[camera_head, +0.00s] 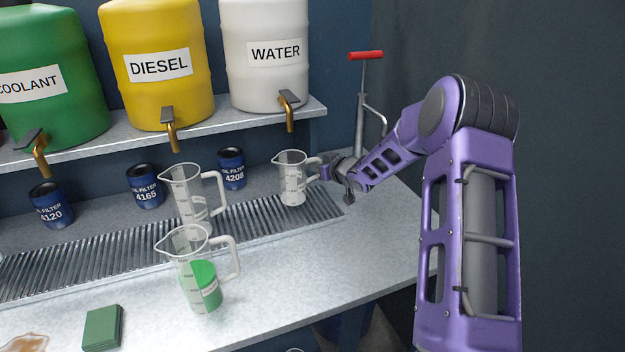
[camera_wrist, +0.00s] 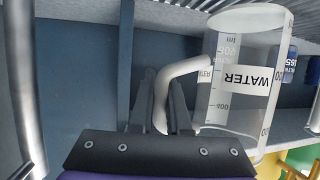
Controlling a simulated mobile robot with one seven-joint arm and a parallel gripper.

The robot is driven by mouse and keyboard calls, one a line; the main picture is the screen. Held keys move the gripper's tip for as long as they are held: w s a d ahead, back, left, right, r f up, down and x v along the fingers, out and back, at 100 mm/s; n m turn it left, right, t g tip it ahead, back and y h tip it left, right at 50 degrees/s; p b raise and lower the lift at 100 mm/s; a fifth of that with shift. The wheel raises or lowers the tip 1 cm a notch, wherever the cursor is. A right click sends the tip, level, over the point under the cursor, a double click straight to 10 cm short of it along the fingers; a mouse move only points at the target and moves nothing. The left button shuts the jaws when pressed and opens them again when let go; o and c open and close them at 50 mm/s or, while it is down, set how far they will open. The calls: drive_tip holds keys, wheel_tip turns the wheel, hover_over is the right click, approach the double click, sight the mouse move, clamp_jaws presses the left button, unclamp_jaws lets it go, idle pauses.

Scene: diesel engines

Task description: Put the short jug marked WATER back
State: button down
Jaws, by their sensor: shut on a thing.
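The short clear jug marked WATER (camera_head: 292,184) stands upright at the right end of the drip grate, below the white drum's tap. Its WATER label reads upside down in the wrist view (camera_wrist: 248,79). My gripper (camera_head: 326,170) is to the right of the jug and shut on its pale handle; in the wrist view the two dark jaws (camera_wrist: 170,105) sit either side of the handle. I cannot tell whether the jug holds water or whether its base touches the grate.
A clear jug (camera_head: 183,187) stands on the drip grate (camera_head: 120,248); another holding green liquid (camera_head: 203,287) stands in front. Blue oil filters (camera_head: 232,168) line the back. A green block (camera_head: 102,327) and brown spill (camera_head: 28,343) lie at front left. The right counter is clear.

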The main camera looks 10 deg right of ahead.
drive_tip(key=shift+f, duration=1.6)
drive_tip(key=shift+f+b, duration=0.25)
drive_tip(key=shift+b, duration=0.1)
drive_tip(key=c, duration=0.9)
unclamp_jaws()
drive_tip(key=shift+r, duration=0.2)
drive_tip(key=shift+s+r, duration=0.1)
drive_tip(key=shift+r, duration=0.05)
drive_tip(key=p+v, duration=0.1)
drive_tip(key=v, duration=1)
drive_tip(key=shift+s+d, duration=0.2)
drive_tip(key=shift+s, duration=0.1)
